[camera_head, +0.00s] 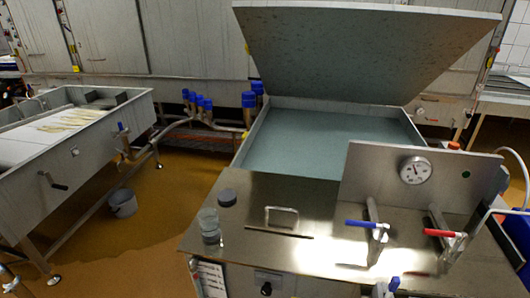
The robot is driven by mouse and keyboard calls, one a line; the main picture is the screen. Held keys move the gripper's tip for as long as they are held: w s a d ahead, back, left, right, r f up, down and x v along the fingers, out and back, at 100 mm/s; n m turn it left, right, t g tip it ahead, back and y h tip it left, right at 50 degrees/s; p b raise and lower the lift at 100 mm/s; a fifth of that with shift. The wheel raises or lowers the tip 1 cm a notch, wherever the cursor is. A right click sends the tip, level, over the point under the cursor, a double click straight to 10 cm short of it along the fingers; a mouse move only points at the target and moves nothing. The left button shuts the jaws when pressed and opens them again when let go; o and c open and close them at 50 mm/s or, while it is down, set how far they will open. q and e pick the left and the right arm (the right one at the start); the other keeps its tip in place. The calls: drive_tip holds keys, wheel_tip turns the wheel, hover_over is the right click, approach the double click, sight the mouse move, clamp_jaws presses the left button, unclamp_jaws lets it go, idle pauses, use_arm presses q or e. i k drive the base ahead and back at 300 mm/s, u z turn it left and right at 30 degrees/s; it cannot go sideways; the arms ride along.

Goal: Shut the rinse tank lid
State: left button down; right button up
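The rinse tank (246,143) stands ahead of me, its basin filled with grey-blue water (330,138). Its lid (360,50) is a large grey metal plate that stands raised and tilted above the far side of the basin, so the tank is open. A small metal handle (282,212) lies on the steel top in front of the basin. Neither of my grippers shows in the head view.
A gauge panel (365,185) with a dial stands at the tank's front right, with blue-handled (366,224) and red-handled (440,233) valves before it. A clear jar (209,225) and dark round cap (227,197) sit front left. A long trough (75,150) stands left; a bucket (123,203) is on the floor.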

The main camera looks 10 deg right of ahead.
sight(385, 54)
drive_tip(key=u, duration=0.3)
drive_tip(key=k, duration=0.45)
drive_tip(key=u, duration=1.05)
drive_tip(key=k, duration=0.85)
drive_tip(key=u, duration=0.3)
drive_tip(key=i, duration=1.9)
drive_tip(key=z, duration=0.7)
drive_tip(key=i, duration=2.55)
drive_tip(key=z, duration=1.25)
drive_tip(key=i, duration=1.55)
drive_tip(key=z, duration=1.85)
drive_tip(key=i, duration=0.65)
drive_tip(key=z, duration=0.5)
